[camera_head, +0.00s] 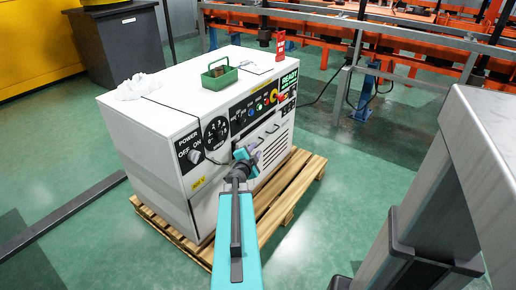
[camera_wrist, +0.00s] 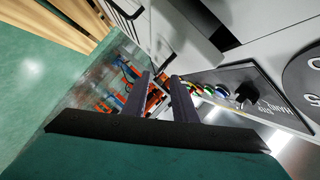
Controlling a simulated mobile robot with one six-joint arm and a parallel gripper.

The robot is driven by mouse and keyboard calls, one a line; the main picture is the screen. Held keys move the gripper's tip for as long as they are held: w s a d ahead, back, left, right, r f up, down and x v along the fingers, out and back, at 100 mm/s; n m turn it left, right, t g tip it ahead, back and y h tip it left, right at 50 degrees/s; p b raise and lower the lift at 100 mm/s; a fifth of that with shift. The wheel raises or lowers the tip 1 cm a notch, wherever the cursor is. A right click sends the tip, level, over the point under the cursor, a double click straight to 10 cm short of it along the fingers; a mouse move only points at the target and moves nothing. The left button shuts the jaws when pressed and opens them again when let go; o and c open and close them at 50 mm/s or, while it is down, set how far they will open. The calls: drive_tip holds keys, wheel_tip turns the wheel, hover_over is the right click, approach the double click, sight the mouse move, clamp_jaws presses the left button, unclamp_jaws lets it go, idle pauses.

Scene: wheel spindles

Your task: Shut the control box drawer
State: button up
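The control box (camera_head: 165,135) is a white cabinet with a black dial, a row of buttons and a green screen on its front. Below the buttons, the drawer front (camera_head: 268,137) carries dark handles; my gripper partly hides it. In the wrist view the drawer (camera_wrist: 180,32) shows at the top, with a dark gap beside it; how far out it stands is hard to tell. My gripper (camera_head: 248,154) is in front of the box, near the drawer. In the wrist view its two fingers (camera_wrist: 161,80) are a little apart, with nothing between them.
The box stands on a wooden pallet (camera_head: 293,190). A green basket (camera_head: 219,78), a white cloth (camera_head: 139,86) and a paper lie on top. An orange conveyor (camera_head: 400,40) with grey rails runs behind. A grey metal post fills the right side. Green floor is free in front.

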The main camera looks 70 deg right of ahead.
drive_tip(key=shift+b+x, duration=0.45)
drive_tip(key=shift+x, duration=2.1)
drive_tip(key=shift+s, duration=0.1)
clamp_jaws()
drive_tip(key=shift+a+f, duration=0.1)
